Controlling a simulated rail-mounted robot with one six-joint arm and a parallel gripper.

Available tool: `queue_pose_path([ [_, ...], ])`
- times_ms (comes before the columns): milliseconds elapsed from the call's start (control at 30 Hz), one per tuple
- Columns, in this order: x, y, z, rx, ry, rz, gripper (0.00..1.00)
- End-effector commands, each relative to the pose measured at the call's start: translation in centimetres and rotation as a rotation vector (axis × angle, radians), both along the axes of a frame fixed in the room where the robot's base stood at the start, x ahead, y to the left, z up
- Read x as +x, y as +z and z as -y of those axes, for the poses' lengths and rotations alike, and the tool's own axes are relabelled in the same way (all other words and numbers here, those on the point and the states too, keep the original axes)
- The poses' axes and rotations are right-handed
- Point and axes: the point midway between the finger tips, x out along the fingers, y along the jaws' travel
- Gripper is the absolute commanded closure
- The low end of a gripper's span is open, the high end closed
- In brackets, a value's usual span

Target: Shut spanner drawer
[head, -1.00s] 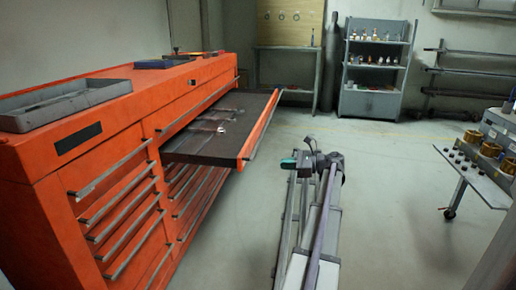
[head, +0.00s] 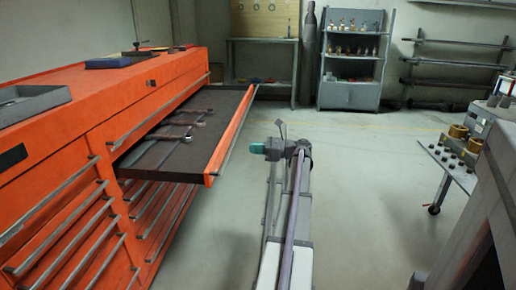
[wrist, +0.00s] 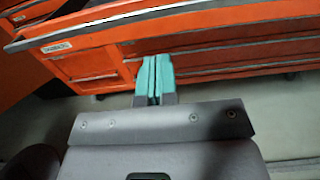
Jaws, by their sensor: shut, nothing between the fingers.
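The spanner drawer (head: 225,133) is pulled out of the orange tool cabinet (head: 60,140). Its dark liner (head: 158,153) bears several metal spanners (head: 183,133), and a long metal handle runs along its front. My gripper (head: 256,148) is to the right of the drawer front, with a visible gap, and touches nothing. In the wrist view its teal fingers (wrist: 154,80) are pressed together and empty, pointing at orange drawer fronts (wrist: 225,48) with long handles.
Closed drawers (head: 75,245) lie below the open one. A grey tray (head: 30,104) sits on the cabinet top. A shelf unit (head: 350,60) stands at the back. A wheeled table (head: 450,165) with brass parts is at right. The floor between is clear.

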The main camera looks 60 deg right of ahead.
Motion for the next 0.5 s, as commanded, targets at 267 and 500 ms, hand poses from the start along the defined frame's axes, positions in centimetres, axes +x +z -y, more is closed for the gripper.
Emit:
queue_pose_path([
  [267,5.5,0.0,-2.8,0.000,0.002,0.000,1.00],
  [500,8.4,0.0,-4.1,0.000,0.002,0.000,1.00],
])
